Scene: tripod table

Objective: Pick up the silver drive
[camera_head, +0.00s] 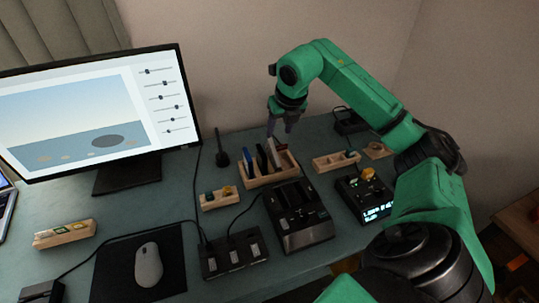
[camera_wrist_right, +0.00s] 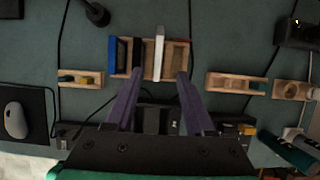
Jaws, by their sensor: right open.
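The silver drive (camera_wrist_right: 159,52) stands upright in a slot of the wooden rack (camera_wrist_right: 181,62), right of the blue drive (camera_wrist_right: 112,54) and dark drives (camera_wrist_right: 137,52). In the head view the silver drive (camera_head: 272,156) also shows in the rack (camera_head: 252,183), with the blue drive (camera_head: 247,156) to its left. My right gripper (camera_wrist_right: 160,75) is open and empty, its purple fingers pointing at the rack. In the wrist view the silver drive lies between the lines of the two fingers, past their tips. In the head view the right gripper (camera_head: 281,131) hangs just above the rack. My left gripper is not in view.
A black dock (camera_head: 299,216) stands in front of the rack, with a hub (camera_head: 234,254) left of it. Small wooden holders (camera_head: 218,199) (camera_head: 336,162) flank the rack. A lit device (camera_head: 364,199) stands at right. A monitor (camera_head: 95,110) and mouse (camera_head: 148,264) are at left.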

